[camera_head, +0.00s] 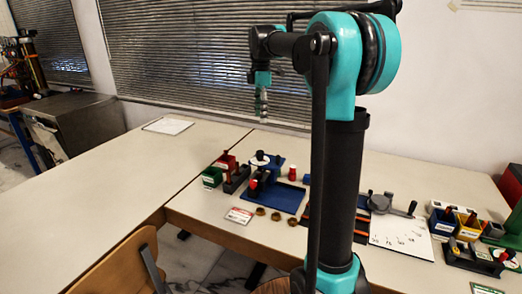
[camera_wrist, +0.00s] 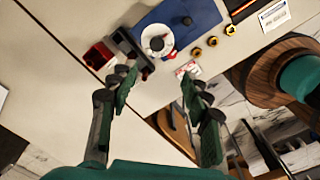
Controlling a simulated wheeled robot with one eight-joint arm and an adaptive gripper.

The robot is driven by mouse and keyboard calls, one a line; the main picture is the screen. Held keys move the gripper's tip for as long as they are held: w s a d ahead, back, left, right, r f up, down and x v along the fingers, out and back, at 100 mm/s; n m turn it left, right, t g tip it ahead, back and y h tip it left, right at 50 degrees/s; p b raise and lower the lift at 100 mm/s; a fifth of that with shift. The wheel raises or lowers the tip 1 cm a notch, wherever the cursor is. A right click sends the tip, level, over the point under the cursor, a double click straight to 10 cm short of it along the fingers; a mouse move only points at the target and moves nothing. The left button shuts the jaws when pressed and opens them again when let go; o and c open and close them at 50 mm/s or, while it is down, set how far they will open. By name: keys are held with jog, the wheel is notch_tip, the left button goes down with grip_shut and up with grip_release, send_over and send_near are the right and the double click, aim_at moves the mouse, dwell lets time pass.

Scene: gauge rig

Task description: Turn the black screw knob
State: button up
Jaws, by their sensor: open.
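A blue rig (camera_head: 285,196) stands on the table, with a round white dial (camera_head: 259,158) and dark parts. In the wrist view the blue plate (camera_wrist: 205,15) carries the white dial (camera_wrist: 150,36), which has a dark centre (camera_wrist: 157,43). A small dark round knob (camera_wrist: 187,20) shows on the plate to its right. I cannot tell for sure which dark part is the black screw knob. My gripper (camera_head: 262,108) hangs in the air above the table, behind the rig in the picture. In the wrist view my gripper (camera_wrist: 158,80) has its fingers wide apart, empty, touching nothing.
Red and green bins (camera_head: 212,176) stand left of the rig. Several brass rings (camera_head: 261,211) and a label card (camera_head: 239,215) lie in front. A grey round device with a handle (camera_head: 382,203) and more bins (camera_head: 440,220) are at the right. The left table is mostly clear.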

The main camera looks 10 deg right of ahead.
aim_at(260, 151)
jog(key=shift+n, duration=0.5)
jog(key=f, duration=1)
jog(key=w+f, duration=0.1)
jog(key=f, duration=0.5)
jog(key=shift+a, duration=0.1)
grip_shut()
